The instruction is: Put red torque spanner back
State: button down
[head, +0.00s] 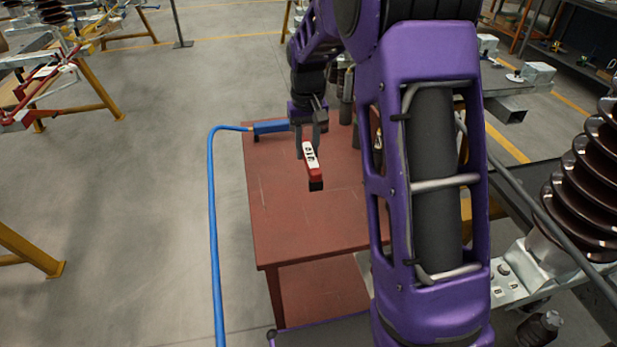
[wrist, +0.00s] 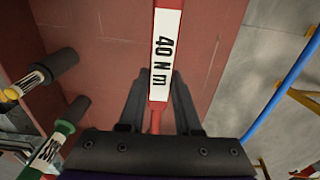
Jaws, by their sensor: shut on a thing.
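The red torque spanner (head: 314,172) has a white label and a black end, and it points toward the front of the table. In the wrist view the spanner (wrist: 166,55) runs up from between my fingers, with "40 N m" on its label. My gripper (head: 311,143) is shut on the spanner, over the red-brown table (head: 300,225). In the wrist view my gripper (wrist: 160,90) has a finger on each side of the handle. The spanner's far end is out of the wrist view. I cannot tell its height above the table.
A blue tool (head: 270,127) with a blue hose (head: 212,215) lies at the table's back left. Black-handled (wrist: 50,73) and green-collared (wrist: 52,148) labelled tools show at left in the wrist view. The table's front left is clear. A brown ribbed insulator (head: 590,190) stands at right.

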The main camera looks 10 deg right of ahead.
notch_tip(320, 180, down, 9)
jog(key=shift+f+b, duration=0.1)
jog(key=shift+b, duration=0.6)
jog(key=shift+f, duration=0.1)
jog(key=c, duration=0.6)
grip_release()
jog(key=r, duration=0.4)
jog(key=r+p, duration=0.1)
jog(key=r, duration=0.3)
jog(key=r+p, duration=0.1)
jog(key=r, duration=0.3)
jog(key=shift+s+r, duration=0.1)
jog(key=shift+s, duration=0.15)
